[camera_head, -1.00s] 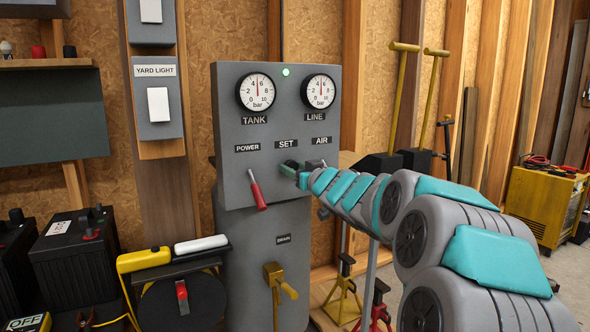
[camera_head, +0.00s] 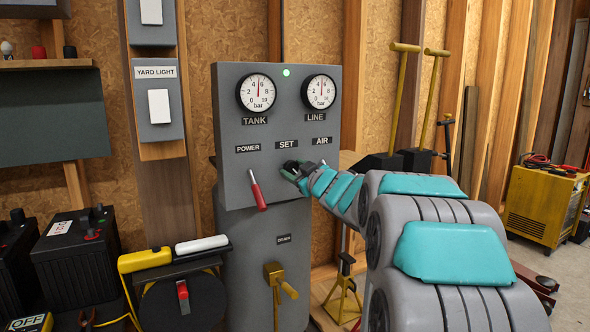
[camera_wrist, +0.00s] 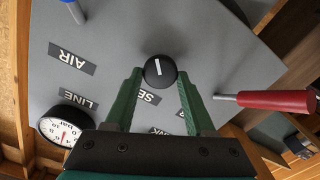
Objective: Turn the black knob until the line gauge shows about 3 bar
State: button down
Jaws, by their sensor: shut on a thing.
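The black knob (camera_wrist: 160,71) with a white line sits on the grey panel near the SET label. The knob's white line points almost straight up in that picture. The line gauge (camera_head: 320,91) is at the panel's upper right; its red needle points about straight up, between 4 and 6. The gauge also shows, turned, in the wrist view (camera_wrist: 65,126).
The tank gauge (camera_head: 257,92) is at upper left, with a green lamp (camera_head: 286,72) between the gauges. A red POWER lever (camera_head: 257,190) hangs left of my gripper. A yellow drain valve handle (camera_head: 281,281) is below. A cord reel (camera_head: 180,290) stands at lower left.

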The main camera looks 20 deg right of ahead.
jog(key=shift+f+n, duration=0.1)
jog(key=shift+n, duration=1.2)
jog(key=shift+c, duration=1.4)
grip_release()
jog(key=shift+s, duration=0.15)
jog(key=s, duration=0.7)
jog(key=shift+s, duration=0.3)
jog(key=shift+d, duration=0.1)
